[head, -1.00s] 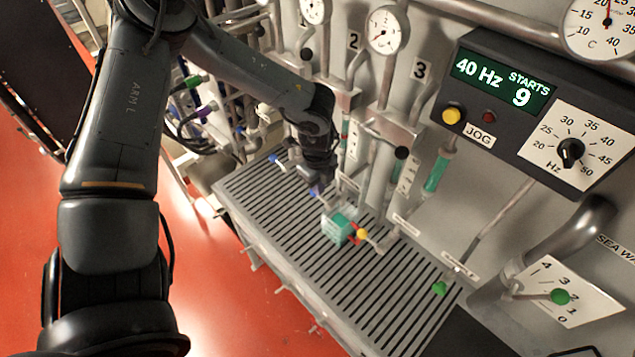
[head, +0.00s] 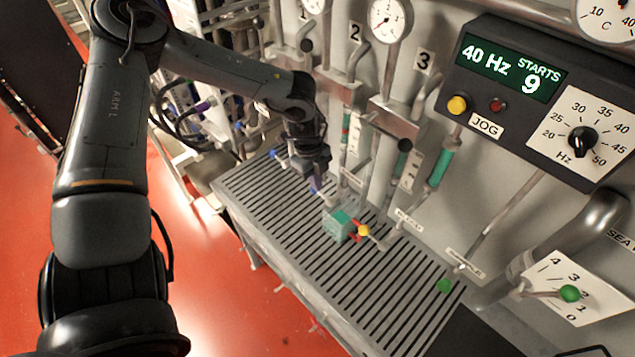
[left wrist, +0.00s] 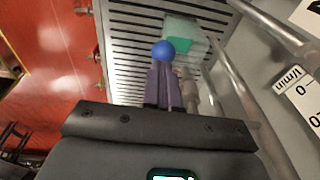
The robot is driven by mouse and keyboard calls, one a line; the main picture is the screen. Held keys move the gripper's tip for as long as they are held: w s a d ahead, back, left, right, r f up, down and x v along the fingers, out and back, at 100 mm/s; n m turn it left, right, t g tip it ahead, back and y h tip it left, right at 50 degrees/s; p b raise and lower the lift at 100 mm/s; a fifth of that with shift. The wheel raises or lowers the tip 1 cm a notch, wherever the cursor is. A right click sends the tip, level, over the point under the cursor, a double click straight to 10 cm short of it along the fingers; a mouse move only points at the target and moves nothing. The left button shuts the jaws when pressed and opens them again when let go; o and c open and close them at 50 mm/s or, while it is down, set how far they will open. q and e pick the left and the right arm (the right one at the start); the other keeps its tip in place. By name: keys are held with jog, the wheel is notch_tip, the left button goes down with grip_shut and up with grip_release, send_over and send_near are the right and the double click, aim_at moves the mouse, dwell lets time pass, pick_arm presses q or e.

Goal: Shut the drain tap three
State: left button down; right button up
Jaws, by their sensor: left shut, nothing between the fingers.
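My left gripper (head: 316,186) points down over the slatted grating, close to the wall pipes of the strings. In the left wrist view its purple-grey fingers (left wrist: 163,68) are shut with nothing between them. A blue ball knob (left wrist: 163,49) shows right at the fingertips; I cannot tell whether they touch. Another blue knob (head: 272,153) shows farther left in the head view. A yellow knob (head: 363,230) with a red part sits on a wall fitting below string three. Small labels are hard to read, so I cannot tell which knob is drain tap three. My right gripper is not in view.
A teal block-like container (head: 337,229) stands on the grating (head: 350,290), right of the left gripper; it also shows in the left wrist view (left wrist: 182,36). A control box (head: 530,100) reads 40 Hz, starts 9. The grating's front half is clear.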

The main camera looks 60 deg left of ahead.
pick_arm(q)
jog(key=shift+s+a+f, duration=0.15)
jog(key=shift+a+f, duration=0.05)
jog(key=shift+f, duration=0.2)
jog(key=shift+r, duration=0.1)
